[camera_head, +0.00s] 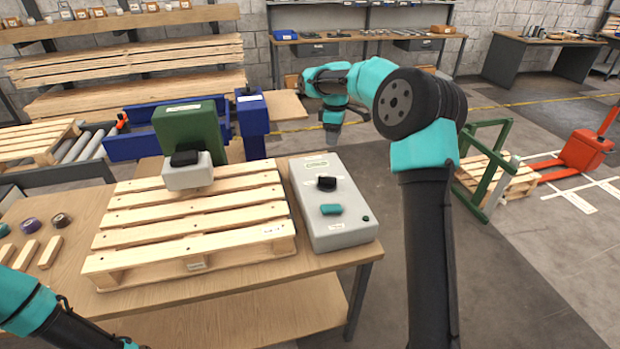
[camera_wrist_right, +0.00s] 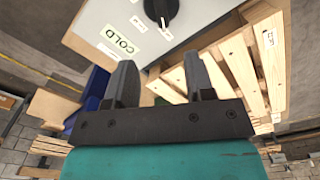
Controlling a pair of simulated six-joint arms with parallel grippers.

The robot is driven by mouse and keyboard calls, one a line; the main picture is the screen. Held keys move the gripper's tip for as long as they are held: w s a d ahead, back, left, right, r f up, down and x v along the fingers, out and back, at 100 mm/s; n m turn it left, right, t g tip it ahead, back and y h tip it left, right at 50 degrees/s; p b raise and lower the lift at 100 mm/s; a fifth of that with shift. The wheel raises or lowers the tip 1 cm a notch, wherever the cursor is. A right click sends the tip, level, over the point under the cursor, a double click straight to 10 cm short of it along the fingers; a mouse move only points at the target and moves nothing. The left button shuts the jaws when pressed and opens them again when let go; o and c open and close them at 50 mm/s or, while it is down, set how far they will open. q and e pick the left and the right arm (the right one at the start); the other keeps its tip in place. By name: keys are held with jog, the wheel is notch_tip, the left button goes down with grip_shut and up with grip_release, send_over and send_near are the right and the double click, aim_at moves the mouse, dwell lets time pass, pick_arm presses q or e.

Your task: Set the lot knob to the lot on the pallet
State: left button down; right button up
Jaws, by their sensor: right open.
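The grey control box (camera_head: 335,232) lies on the table to the right of the wooden pallet (camera_head: 190,222). My right gripper (camera_head: 333,137) is beyond the box's far end, apart from the knob. In the right wrist view its two dark fingers (camera_wrist_right: 162,78) are spread and empty. My left gripper is out of view.
A green panel with a grey head (camera_head: 188,172) stands over the pallet's far side. Small pucks and wood blocks (camera_head: 49,252) lie at the left.

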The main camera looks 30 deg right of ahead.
aim_at(332, 178)
jog(key=shift+d, duration=0.1)
notch_tip(332, 178, down, 18)
jog(key=shift+r, duration=0.25)
dwell(0.7)
grip_shut()
dwell(0.4)
